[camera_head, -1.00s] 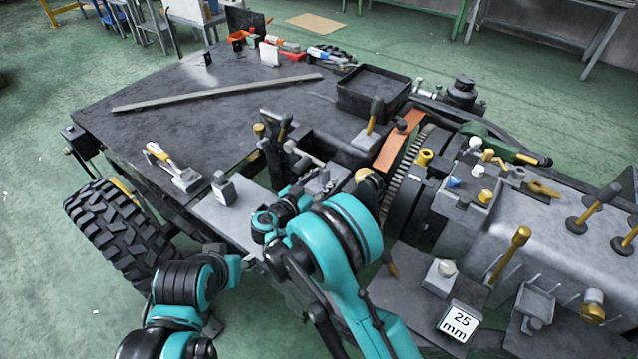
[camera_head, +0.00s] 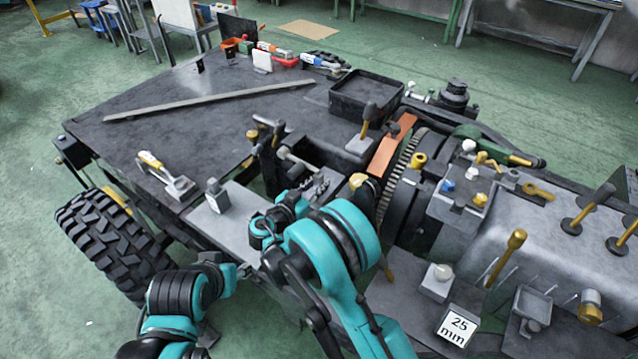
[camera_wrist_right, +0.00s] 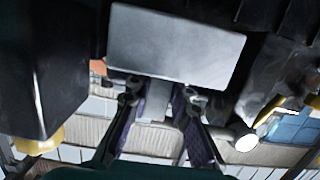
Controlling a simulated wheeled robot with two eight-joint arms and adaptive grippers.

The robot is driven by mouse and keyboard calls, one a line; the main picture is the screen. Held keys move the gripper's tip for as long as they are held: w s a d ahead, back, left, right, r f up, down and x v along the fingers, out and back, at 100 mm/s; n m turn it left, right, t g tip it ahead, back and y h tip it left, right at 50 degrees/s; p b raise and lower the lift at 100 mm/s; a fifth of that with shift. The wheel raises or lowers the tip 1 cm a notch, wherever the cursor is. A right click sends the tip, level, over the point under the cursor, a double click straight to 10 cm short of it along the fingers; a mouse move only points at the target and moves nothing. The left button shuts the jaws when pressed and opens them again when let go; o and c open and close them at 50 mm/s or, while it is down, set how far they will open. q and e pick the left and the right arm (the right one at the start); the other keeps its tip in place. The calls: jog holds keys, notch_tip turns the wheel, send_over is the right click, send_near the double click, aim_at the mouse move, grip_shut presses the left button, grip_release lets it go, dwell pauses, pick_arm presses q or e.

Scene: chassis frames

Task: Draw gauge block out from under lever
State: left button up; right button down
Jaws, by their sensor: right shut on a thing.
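My right gripper (camera_wrist_right: 158,98) is shut in the right wrist view. Its two fingers close on a narrow grey part of what looks like the gauge block (camera_wrist_right: 178,45), a smooth light grey rectangular block just beyond the fingertips. In the head view my teal right arm and wrist cover the gripper and the block. A rod with a pale round end (camera_head: 286,153) rises just beyond my right wrist; it may belong to the lever, but I cannot tell for sure.
A toggle clamp (camera_head: 168,178) and a small grey block (camera_head: 216,195) stand left of my wrist.

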aim_at(316, 187)
jog(key=shift+f+v, duration=0.2)
jog(key=shift+v, duration=1.2)
jog(key=shift+f+v, duration=0.2)
jog(key=shift+v, duration=1.25)
jog(key=shift+r, duration=0.1)
jog(key=shift+r+p, duration=1.25)
jog(key=shift+r, duration=1.2)
